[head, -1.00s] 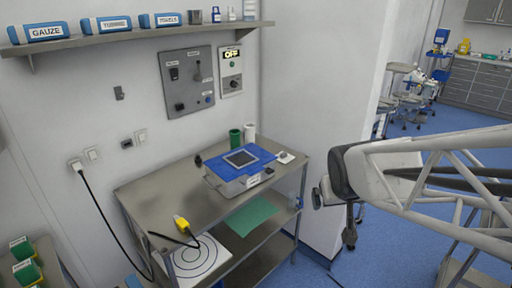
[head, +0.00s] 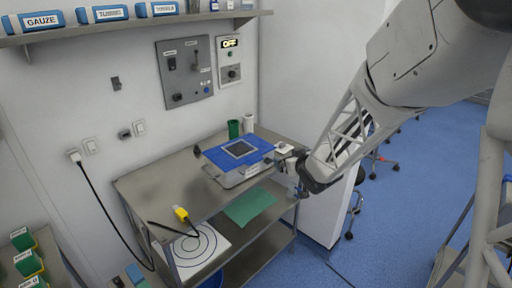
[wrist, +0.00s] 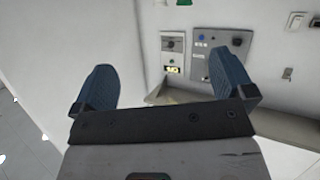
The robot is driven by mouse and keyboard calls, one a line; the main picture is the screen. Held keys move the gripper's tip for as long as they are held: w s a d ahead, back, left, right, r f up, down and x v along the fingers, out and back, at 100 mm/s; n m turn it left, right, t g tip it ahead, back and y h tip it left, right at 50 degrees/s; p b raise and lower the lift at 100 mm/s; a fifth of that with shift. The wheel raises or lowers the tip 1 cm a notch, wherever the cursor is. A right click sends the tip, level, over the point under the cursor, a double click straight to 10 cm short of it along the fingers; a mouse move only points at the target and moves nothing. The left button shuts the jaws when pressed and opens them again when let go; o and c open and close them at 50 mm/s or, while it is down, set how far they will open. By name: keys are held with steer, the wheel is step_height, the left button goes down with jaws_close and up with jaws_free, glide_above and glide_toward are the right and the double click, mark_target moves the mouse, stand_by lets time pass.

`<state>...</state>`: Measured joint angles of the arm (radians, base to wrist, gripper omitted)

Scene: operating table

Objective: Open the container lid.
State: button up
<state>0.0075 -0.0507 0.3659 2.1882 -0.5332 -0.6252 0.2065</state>
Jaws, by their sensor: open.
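The container (head: 234,178) is a grey box with a blue lid (head: 214,153) that has a dark square on top. It sits on the top of the metal cart, and the lid looks closed. My gripper (head: 279,160) is at the right side of the container, close to the lid's right corner. I cannot tell whether it touches the container. In the wrist view my gripper (wrist: 165,80) has its two blue fingers spread wide with nothing seen between them. The container does not show in the wrist view.
Green and white cylinders (head: 233,128) stand behind the container. A yellow connector (head: 181,214) with a cable is at the cart's front left. The cart top (head: 160,185) is clear on the left. A wall shelf (head: 150,22) and a control panel (head: 184,72) are above.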

mark_target(257, 161)
steer(key=w+a+f+n+y, duration=0.2)
steer(key=w+a+f+y, duration=0.2)
steer(key=f, duration=0.5)
steer(key=a+y, duration=0.2)
steer(key=y, duration=0.1)
steer(key=shift+w+n+t, duration=0.2)
steer(key=shift+n+t, duration=0.2)
steer(key=shift+w+a, duration=0.1)
steer(key=shift+a, duration=0.05)
steer(key=shift+x, duration=3.75)
steer(key=c, duration=1.1)
steer(key=shift+r, duration=0.1)
